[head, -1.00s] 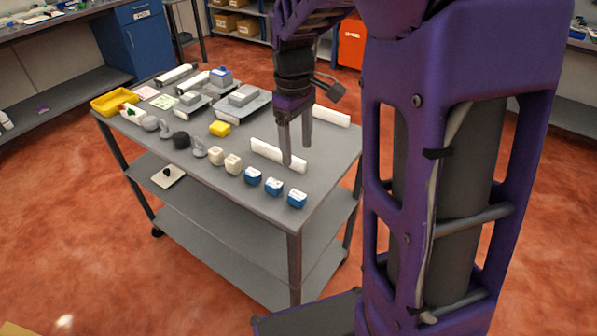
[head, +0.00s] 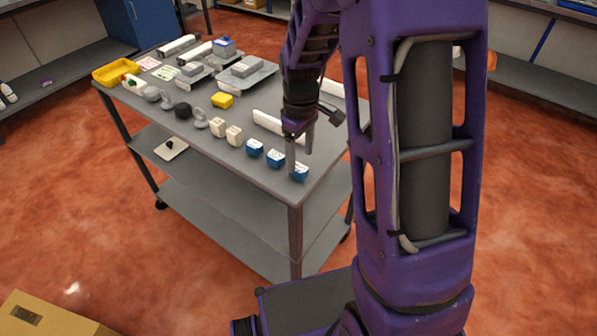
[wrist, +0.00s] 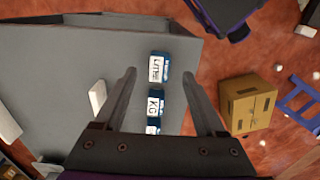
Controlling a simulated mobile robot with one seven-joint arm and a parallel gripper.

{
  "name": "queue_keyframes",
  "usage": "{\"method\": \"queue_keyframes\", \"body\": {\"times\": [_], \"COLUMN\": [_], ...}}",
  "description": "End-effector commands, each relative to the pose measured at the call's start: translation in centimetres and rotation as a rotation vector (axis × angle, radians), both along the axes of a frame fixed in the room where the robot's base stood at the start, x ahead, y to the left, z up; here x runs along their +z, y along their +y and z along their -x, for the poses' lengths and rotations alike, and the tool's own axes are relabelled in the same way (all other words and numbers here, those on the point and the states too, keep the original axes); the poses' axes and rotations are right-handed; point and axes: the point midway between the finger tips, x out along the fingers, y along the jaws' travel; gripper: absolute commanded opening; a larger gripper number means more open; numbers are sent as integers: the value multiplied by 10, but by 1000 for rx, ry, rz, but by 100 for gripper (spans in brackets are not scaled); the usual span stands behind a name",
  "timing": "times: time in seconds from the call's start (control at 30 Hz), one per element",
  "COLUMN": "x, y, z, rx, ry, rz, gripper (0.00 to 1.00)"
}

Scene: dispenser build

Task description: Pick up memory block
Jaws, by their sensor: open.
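Three blue blocks with white labelled tops stand in a row near the cart's front right corner: the left one (head: 254,148), the middle one (head: 275,159) and the right one (head: 301,173). None is clearly marked as the memory block. In the wrist view one block reads "LITRE" (wrist: 159,67), another reads "KG" (wrist: 155,103), and a third (wrist: 153,128) is partly hidden. My gripper (head: 300,162) is open and empty, pointing down at the right end of the row. One finger partly covers the right block. In the wrist view the blocks lie between the fingers (wrist: 158,76).
The grey cart top (head: 325,155) also holds two cream blocks (head: 226,133), a yellow block (head: 222,100), a yellow tray (head: 115,72), grey devices and a white bar (head: 275,124) behind the blue row. A cardboard box (wrist: 247,103) is on the floor.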

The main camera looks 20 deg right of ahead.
Motion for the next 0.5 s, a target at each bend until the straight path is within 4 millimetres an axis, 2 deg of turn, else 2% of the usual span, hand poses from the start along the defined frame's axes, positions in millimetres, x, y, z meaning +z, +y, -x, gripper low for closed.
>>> {"method": "queue_keyframes", "body": {"times": [0.3, 0.5], "x": [-41, -52], "y": [3, 3], "z": [-4, -4], "rx": [-1, 0], "ry": [4, 1], "rz": [0, 1], "gripper": [72, 72]}}
